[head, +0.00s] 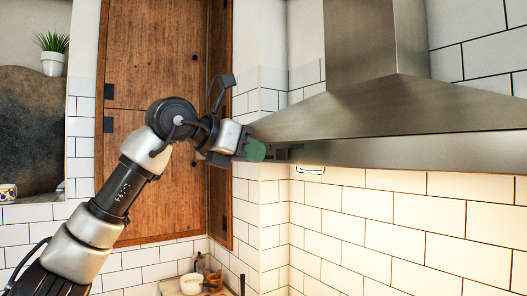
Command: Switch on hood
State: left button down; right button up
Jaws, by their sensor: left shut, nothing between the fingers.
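The hood (400,105) is a brushed metal range hood on the right, with a chimney above and a flat front band along its lower edge. A small dark control area (290,152) shows near the left end of that band. My left gripper (256,150), with green fingers, is at the left end of the band, just left of the dark marks. Its fingers are shut with nothing held. It looks close to or touching the hood; I cannot tell which. The fingers may hide part of the controls. My right gripper is out of view.
A tall wooden cabinet (160,60) stands behind my left arm. A white container (191,284) and other small items sit on the counter below. A potted plant (52,52) stands at the upper left. White tiled wall (400,215) lies below the hood, with open room before it.

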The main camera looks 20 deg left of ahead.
pick_arm(q)
jog(key=a+b+v, duration=0.1)
jog(key=b+v, duration=0.2)
jog(key=v, duration=0.8)
jog(key=shift+w, duration=0.3)
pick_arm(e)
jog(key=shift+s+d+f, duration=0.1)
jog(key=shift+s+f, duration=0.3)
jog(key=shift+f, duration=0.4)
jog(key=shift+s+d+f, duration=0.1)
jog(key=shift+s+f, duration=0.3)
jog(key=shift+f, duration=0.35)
